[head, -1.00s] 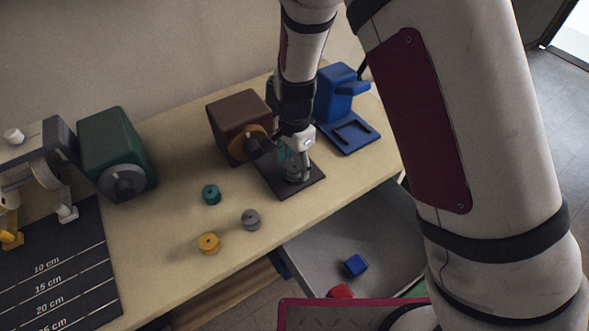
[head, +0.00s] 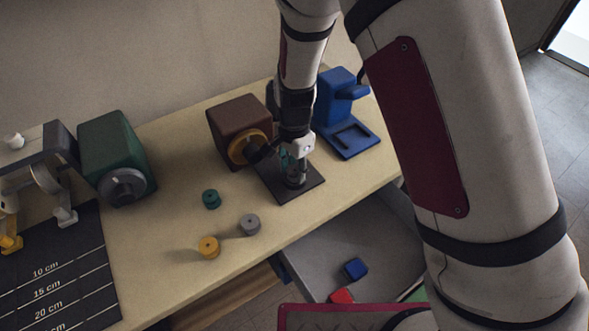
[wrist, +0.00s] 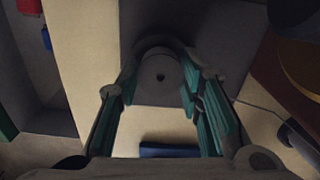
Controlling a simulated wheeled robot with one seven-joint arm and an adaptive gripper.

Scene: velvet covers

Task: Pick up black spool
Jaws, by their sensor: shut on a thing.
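The black spool (wrist: 160,78) sits between the fingertips of my gripper (wrist: 160,90) in the wrist view, with its round top and centre hole facing the camera. Both teal-lined fingers reach its sides, and my gripper is shut on it. In the head view my gripper (head: 297,172) points down over a dark square pad (head: 273,186). The spool (head: 296,182) shows there only partly, low between the fingers at the pad. I cannot tell whether it touches the pad.
Teal (head: 211,199), grey (head: 249,225) and yellow (head: 209,247) spools stand left of the pad. A brown machine (head: 238,125) and blue stand (head: 338,105) are close behind. An open drawer (head: 318,262) below holds blue and red blocks. The tabletop's front middle is clear.

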